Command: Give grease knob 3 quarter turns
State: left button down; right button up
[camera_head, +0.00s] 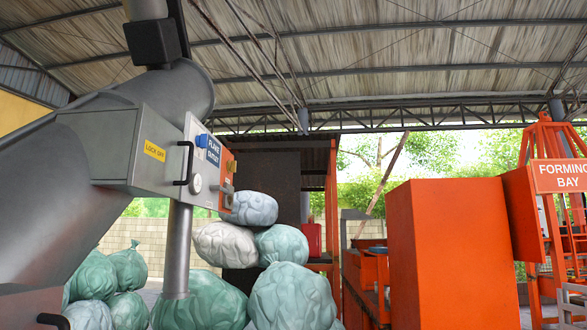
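No part in the head view is marked as a grease knob, and I cannot tell which one it is. A grey machine box (112,150) at left carries a yellow LOCK OFF label (155,150). Small orange parts (231,166) stick out at the panel's right edge, seen edge-on. Neither of my grippers shows.
Several stuffed green and grey bags (290,297) are piled below and right of the panel, around a grey post (177,250). An orange cabinet (450,255) stands at right, beside an orange frame with a FORMING BAY sign (562,176). A black handle (53,321) shows at bottom left.

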aim_at(231, 167)
jog(key=z, duration=0.5)
jog(key=i, duration=1.9)
jog(key=u, duration=1.15)
jog(key=i, duration=1)
jog(key=u, duration=1)
